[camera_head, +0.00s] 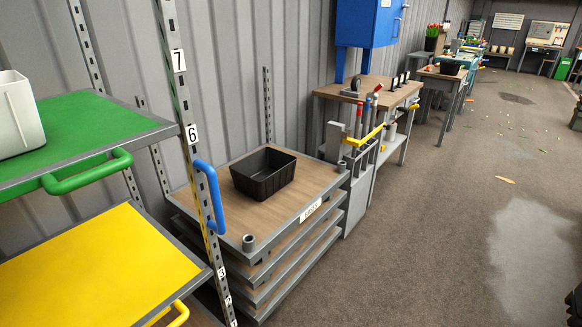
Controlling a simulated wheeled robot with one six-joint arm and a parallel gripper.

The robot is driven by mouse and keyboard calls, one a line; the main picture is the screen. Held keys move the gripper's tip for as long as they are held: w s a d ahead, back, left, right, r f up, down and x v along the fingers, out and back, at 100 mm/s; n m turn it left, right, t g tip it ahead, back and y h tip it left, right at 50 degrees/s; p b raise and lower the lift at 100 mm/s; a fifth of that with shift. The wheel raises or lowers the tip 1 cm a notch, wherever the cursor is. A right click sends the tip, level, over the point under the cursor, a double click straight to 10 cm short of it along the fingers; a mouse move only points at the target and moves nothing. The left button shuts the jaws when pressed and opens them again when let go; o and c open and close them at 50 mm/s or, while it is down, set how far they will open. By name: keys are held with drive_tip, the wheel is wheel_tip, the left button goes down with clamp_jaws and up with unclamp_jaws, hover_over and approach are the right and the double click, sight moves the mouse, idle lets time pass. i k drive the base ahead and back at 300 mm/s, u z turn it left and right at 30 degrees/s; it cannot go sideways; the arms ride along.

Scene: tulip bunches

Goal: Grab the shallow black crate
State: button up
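A black crate (277,182), open at the top and seemingly empty, stands upright on a wood-topped, grey-framed stack (215,191) left of the picture's middle. A second dark container (449,68) stands on a table farther back, too small to make out well. My gripper is not in view.
A rack with green (90,125) and yellow (95,270) shelves fills the left, its upright post and blue handle (211,195) near the stack. A tool-laden workbench (345,92) stands beyond. Open floor (430,240) lies to the right, with a wet patch (535,255).

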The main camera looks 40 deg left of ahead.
sight(259, 176)
drive_tip(key=u, duration=0.3)
drive_tip(key=i, duration=1)
drive_tip(key=u, duration=1.25)
drive_tip(key=i, duration=0.7)
drive_tip(key=u, duration=0.7)
